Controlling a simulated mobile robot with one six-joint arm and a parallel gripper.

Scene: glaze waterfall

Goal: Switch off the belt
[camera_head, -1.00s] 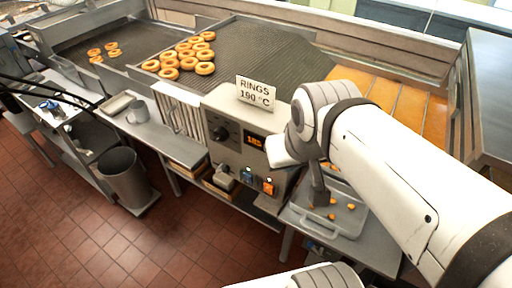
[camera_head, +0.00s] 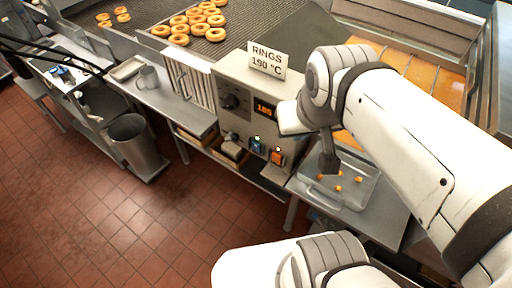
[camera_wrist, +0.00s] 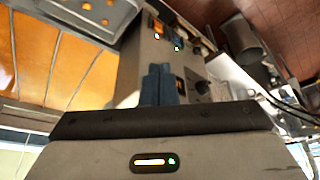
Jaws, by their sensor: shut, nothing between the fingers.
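A grey control box (camera_head: 232,128) stands in front of the fryer, with a dark knob (camera_head: 231,101), an orange display (camera_head: 264,109) and two switches low on its front. I cannot read which one is for the belt. My gripper (camera_head: 329,163) is to the right of the box front, shut and empty, apart from both switches.
A sign (camera_head: 267,61) stands on the box. A tray (camera_head: 350,193) with small orange pieces lies below my gripper. Doughnut rings (camera_head: 195,24) lie on the dark mesh surface behind. A grey bin (camera_head: 135,143) stands at left. The tiled floor in front is clear.

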